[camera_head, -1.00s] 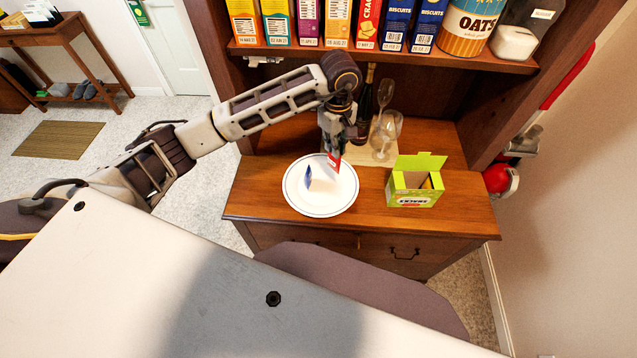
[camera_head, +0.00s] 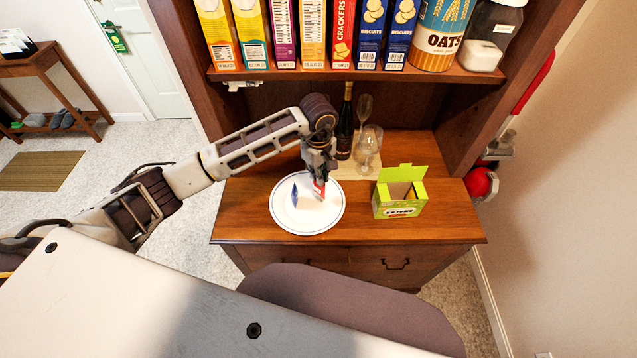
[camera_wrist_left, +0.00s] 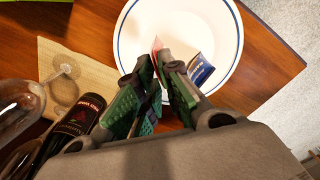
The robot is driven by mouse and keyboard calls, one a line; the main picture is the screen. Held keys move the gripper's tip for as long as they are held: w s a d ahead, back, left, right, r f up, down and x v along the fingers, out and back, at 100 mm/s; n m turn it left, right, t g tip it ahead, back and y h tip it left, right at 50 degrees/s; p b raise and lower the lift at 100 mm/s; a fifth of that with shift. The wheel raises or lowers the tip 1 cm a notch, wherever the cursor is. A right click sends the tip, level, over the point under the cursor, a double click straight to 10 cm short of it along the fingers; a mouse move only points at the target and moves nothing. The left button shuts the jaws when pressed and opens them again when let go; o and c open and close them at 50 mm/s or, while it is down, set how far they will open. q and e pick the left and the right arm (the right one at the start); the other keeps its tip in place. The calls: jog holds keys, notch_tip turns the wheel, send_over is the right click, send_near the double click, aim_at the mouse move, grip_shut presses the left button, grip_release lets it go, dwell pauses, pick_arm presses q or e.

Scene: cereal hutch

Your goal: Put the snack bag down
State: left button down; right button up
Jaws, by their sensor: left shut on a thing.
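The red snack bag (camera_head: 319,189) is held in my left gripper (camera_head: 318,177), over the back right part of the white plate (camera_head: 300,226). In the left wrist view only a small red and pale piece of the bag (camera_wrist_left: 157,45) shows between the green-padded fingers of the left gripper (camera_wrist_left: 159,62). A blue-and-white packet (camera_head: 294,195) stands on the plate left of the bag; it also shows in the left wrist view (camera_wrist_left: 201,70). I cannot tell whether the held bag touches the plate. My right gripper is out of view.
An open green snack box (camera_head: 399,208) stands right of the plate. A dark bottle (camera_head: 345,125) and glasses (camera_head: 369,143) stand on a board behind. A shelf (camera_head: 360,75) with several cereal boxes overhangs the back. The counter's front right is clear.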

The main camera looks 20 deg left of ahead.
pick_arm(q)
jog(key=shift+f, duration=0.45)
jog(key=shift+f, duration=0.1)
jog(key=shift+f+p, duration=0.35)
jog(key=shift+f, duration=1.45)
jog(key=shift+f, duration=0.1)
jog(key=c, duration=1.6)
grip_release()
jog(key=shift+r+b, duration=1.05)
jog(key=shift+r, duration=5.1)
